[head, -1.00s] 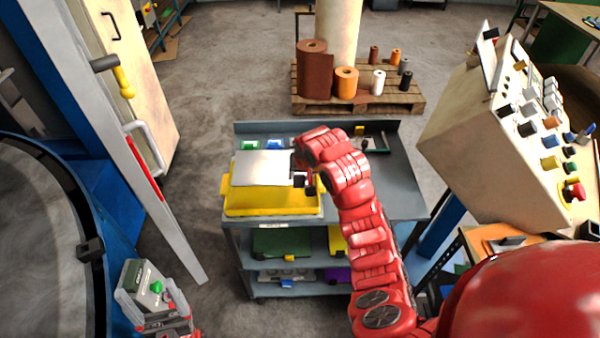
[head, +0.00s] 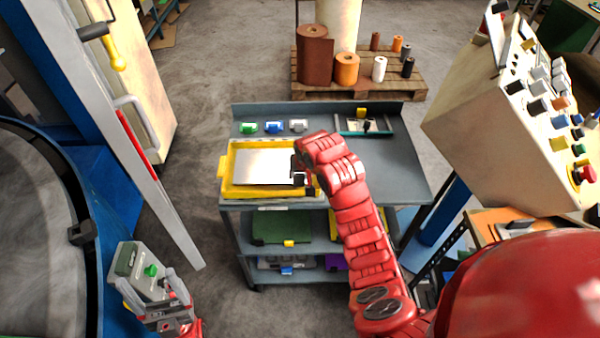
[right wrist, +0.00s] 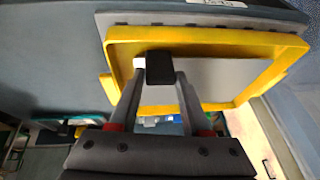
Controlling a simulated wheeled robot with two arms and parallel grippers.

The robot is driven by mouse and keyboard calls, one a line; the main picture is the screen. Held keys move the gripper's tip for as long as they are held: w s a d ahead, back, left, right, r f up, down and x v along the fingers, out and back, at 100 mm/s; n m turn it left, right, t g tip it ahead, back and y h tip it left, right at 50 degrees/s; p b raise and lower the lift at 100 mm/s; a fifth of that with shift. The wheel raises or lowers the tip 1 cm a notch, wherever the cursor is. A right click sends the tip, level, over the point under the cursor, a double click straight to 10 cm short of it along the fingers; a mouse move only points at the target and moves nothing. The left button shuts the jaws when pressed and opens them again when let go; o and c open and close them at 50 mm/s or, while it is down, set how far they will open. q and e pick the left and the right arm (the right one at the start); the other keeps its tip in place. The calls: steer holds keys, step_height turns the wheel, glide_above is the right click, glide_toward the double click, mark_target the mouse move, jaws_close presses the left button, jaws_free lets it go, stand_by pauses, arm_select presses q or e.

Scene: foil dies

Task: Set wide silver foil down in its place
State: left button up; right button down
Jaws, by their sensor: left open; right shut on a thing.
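The wide silver foil (head: 262,167) is a flat, pale grey rectangular sheet. It lies level within the rim of the yellow tray (head: 225,177) on the cart top; I cannot tell whether it touches the tray bottom. My right gripper (head: 301,177) is at the sheet's right end, shut on its black grip. In the right wrist view the fingers hold that black grip (right wrist: 159,68), and the sheet (right wrist: 215,75) shows inside the yellow frame (right wrist: 205,38). My left gripper (head: 145,283) is open at the lower left, far from the cart, by a grey-green box with a green button (head: 151,270).
Green, blue and white small blocks (head: 273,127) stand along the cart's back. A teal-edged tray (head: 363,125) is at back right. The cart top (head: 398,172) is bare on the right. A control console (head: 500,120) stands right; a pallet with rolls (head: 355,88) is behind.

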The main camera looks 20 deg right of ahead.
steer(key=shift+f+b, duration=0.3)
steer(key=shift+f, duration=0.15)
stand_by(0.4)
steer(key=shift+c, duration=1.4)
jaws_free()
